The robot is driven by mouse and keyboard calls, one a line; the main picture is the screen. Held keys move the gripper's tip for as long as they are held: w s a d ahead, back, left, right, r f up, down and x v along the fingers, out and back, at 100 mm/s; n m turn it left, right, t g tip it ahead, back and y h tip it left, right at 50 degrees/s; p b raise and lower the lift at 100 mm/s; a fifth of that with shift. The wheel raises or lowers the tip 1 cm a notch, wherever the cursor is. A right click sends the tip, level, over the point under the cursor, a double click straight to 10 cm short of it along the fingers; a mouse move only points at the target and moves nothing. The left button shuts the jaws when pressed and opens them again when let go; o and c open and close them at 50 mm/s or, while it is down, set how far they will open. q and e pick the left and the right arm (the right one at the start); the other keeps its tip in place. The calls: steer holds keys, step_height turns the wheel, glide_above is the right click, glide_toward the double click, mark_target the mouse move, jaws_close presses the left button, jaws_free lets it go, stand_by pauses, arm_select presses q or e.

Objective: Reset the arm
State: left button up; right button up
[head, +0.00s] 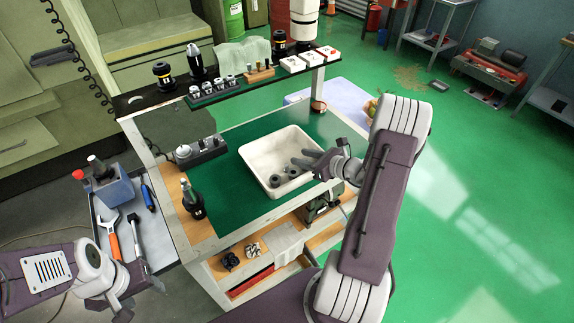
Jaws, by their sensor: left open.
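My left arm comes in at the lower left, and its gripper (141,287) is open and empty beside the grey side tray of the cart. My right arm reaches in from the lower right over the cart. Its gripper (311,163) points left, above the right part of a white bin (262,150) on the green cart top. The bin holds dark round parts (275,181). Whether the right fingers are open or shut on something is unclear against the dark parts.
A raised shelf (235,92) with tool holders and white boxes runs along the cart's back. A dark bottle-shaped holder (191,200) stands at the left front. Green floor is open at right.

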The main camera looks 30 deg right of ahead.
steer(key=shift+s+d+r, duration=0.15)
steer(key=shift+s+r, duration=0.1)
steer(key=shift+s, duration=0.25)
